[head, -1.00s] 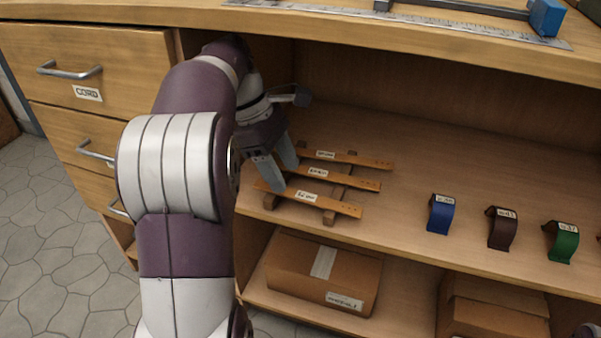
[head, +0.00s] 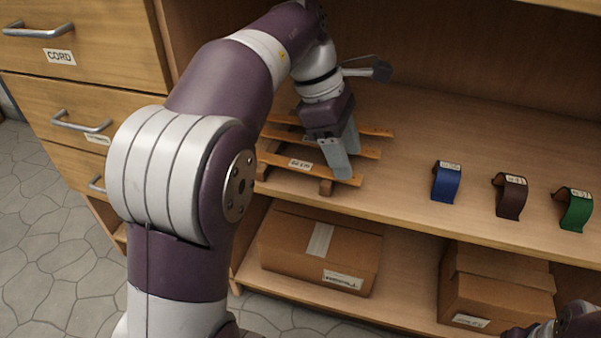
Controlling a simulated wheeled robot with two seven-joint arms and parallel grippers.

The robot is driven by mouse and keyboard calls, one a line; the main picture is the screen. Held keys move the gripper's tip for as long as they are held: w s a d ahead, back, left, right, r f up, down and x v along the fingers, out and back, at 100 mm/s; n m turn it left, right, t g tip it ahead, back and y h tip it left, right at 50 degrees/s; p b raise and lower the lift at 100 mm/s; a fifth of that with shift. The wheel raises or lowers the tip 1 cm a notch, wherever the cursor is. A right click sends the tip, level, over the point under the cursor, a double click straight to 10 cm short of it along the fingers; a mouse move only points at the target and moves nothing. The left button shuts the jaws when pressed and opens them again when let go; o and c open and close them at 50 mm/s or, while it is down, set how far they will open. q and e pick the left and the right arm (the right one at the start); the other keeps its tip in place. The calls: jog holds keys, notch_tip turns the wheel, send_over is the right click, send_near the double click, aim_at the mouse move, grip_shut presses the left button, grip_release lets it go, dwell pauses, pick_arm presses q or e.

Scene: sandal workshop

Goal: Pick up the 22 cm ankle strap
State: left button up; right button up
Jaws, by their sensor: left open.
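Three tan straps lie side by side on a low wooden rack on the shelf: a front strap (head: 275,159), a middle strap (head: 368,153) and a back strap (head: 377,133). The front one bears a white label too small to read surely, so I cannot tell for certain which is 22 cm. My left gripper (head: 347,164) is open and points down at the right part of the rack. Its nearer finger overlaps the front strap near its right end; I cannot tell whether it touches. The gripper hides parts of the middle and back straps.
Blue (head: 446,184), dark brown (head: 511,199) and green (head: 575,212) curved bands stand to the right on the same shelf, with clear shelf between. Cardboard boxes (head: 310,245) sit on the shelf below. Drawers (head: 85,60) are at the left. Part of my right arm shows at bottom right.

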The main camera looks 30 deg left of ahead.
aim_at(355, 178)
pick_arm(q)
jog(key=b+x, duration=0.2)
jog(key=x, duration=0.1)
jog(key=shift+f, duration=0.3)
jog(key=shift+r+p, duration=0.25)
jog(key=shift+p, duration=0.05)
pick_arm(e)
notch_tip(355, 178, down, 3)
jog(key=shift+r, duration=0.1)
pick_arm(q)
jog(key=shift+f, duration=0.25)
grip_shut()
